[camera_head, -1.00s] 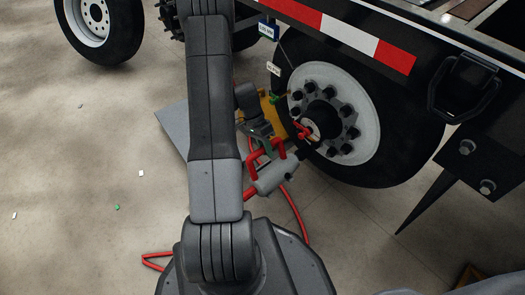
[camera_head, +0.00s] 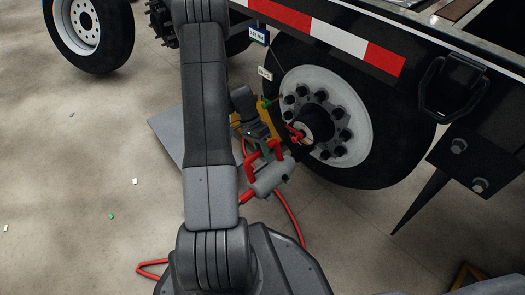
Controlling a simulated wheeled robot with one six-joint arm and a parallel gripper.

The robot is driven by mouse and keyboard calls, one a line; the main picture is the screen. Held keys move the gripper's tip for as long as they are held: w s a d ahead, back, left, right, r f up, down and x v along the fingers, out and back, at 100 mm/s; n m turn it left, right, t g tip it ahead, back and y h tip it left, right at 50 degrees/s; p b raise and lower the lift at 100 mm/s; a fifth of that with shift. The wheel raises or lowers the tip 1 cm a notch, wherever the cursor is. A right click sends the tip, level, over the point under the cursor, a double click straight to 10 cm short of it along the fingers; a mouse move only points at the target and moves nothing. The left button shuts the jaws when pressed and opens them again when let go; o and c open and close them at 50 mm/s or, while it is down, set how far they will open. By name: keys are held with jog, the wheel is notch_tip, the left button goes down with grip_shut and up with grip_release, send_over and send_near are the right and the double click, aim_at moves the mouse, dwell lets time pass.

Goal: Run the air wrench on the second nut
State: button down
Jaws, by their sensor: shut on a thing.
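The air wrench (camera_head: 269,179) has a grey body and a red handle, with a red hose (camera_head: 289,219) trailing from it to the floor. My gripper (camera_head: 268,143) is shut on the wrench near the red handle. The wrench's nose points up and right toward the lower left of the wheel hub. The white wheel (camera_head: 359,139) carries a ring of several dark nuts (camera_head: 324,154) around a black hub (camera_head: 317,121). I cannot tell whether the wrench's socket touches a nut, or which nut is the second. My arm hides part of the area at left.
A yellow part (camera_head: 249,113) stands beside the tyre behind my gripper. A grey plate (camera_head: 167,140) lies on the floor left of my arm. The trailer frame with red and white tape (camera_head: 330,32) runs above the wheel. Another wheel (camera_head: 85,25) stands at upper left.

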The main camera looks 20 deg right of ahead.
aim_at(256, 153)
jog(key=shift+s+d+r, duration=0.1)
jog(key=shift+s+r, duration=0.15)
jog(key=shift+s, duration=0.05)
dwell(0.5)
jog(key=shift+w+d, duration=0.3)
jog(key=shift+d, duration=0.4)
jog(key=shift+w+d, duration=0.35)
jog(key=shift+d, duration=0.35)
jog(key=shift+w+d, duration=0.3)
jog(key=shift+d, duration=0.4)
dwell(3.0)
jog(key=shift+a, duration=0.1)
jog(key=shift+s+a+b, duration=0.2)
jog(key=shift+s+a, duration=0.3)
jog(key=shift+a, duration=0.65)
jog(key=shift+s+a+b, duration=0.25)
jog(key=shift+s+a, duration=0.25)
jog(key=shift+a, duration=0.6)
jog(key=shift+s+a+b, duration=0.2)
jog(key=shift+s+a, duration=0.3)
jog(key=shift+a, duration=0.65)
jog(key=shift+w, duration=0.1)
